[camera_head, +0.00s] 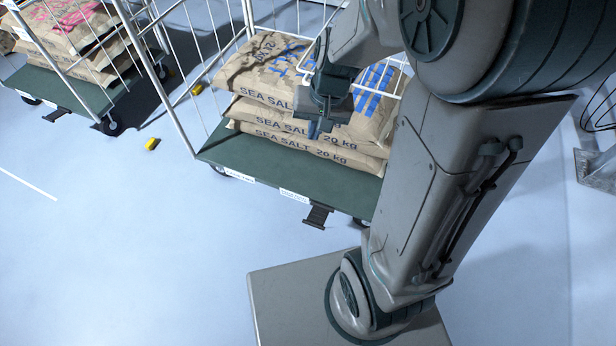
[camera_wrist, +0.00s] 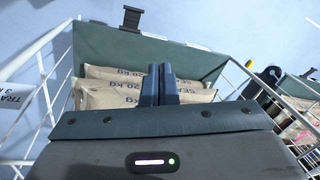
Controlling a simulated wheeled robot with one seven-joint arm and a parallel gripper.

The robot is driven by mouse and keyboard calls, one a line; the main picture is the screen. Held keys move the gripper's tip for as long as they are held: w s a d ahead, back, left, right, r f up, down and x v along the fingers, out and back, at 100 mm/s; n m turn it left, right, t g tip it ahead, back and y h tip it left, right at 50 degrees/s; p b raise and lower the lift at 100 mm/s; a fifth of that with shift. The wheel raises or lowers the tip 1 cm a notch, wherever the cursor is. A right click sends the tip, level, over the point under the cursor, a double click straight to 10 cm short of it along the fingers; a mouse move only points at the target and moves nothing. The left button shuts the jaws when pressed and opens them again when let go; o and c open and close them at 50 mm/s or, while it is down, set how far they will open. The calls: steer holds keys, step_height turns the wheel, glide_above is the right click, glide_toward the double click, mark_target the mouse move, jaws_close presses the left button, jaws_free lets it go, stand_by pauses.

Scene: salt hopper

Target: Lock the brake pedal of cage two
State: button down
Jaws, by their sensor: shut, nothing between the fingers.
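A wire roll cage with a dark green base (camera_head: 230,160) stands in front of me, stacked with sea salt sacks (camera_head: 300,135). Its black brake pedal (camera_head: 318,215) sticks out from the middle of the base's front edge. In the wrist view the pedal (camera_wrist: 132,17) shows at the top, beyond the base (camera_wrist: 140,48). I cannot read a cage number. My gripper (camera_head: 314,130) is shut and empty, in front of the sacks and above the pedal, apart from it. Its fingers (camera_wrist: 159,75) lie together in the wrist view. Whether the pedal is locked cannot be told.
A second loaded cage (camera_head: 50,85) stands at the left, with its own black pedal (camera_head: 56,115). Small yellow pieces (camera_head: 153,144) lie on the floor between the cages. The pale floor in front of the cages is mostly clear. Wire side panels (camera_head: 170,80) rise beside the sacks.

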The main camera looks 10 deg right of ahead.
steer(key=w+d+f+m+b, duration=0.1)
steer(key=f+b, duration=0.4)
steer(key=f, duration=0.8)
steer(key=w+d+f+m+g+h+b, duration=0.1)
steer(key=f+b, duration=0.4)
steer(key=f, duration=0.9)
steer(key=w+d+f+m+b, duration=0.2)
steer(key=w+f+b, duration=0.2)
steer(key=f, duration=1)
steer(key=shift+w+d+g+b, duration=0.15)
steer(key=shift+w+g+b, duration=0.2)
steer(key=shift+b, duration=0.55)
steer(key=shift+s, duration=0.1)
steer(key=b, duration=0.5)
glide_above(314, 221)
steer(key=w+d, duration=0.2)
step_height(314, 221, down, 10)
steer(key=shift+r, duration=0.15)
steer(key=shift+s+a+f+b, duration=0.3)
steer(key=shift+s+f+b, duration=0.15)
steer(key=shift+f, duration=0.15)
steer(key=shift+s+a+f+b, duration=0.35)
steer(key=shift+f+b, duration=0.1)
steer(key=shift+f, duration=0.15)
steer(key=shift+s+a+f, duration=0.2)
steer(key=shift+s+f, duration=0.05)
steer(key=shift+s, duration=0.1)
steer(key=shift+a, duration=0.1)
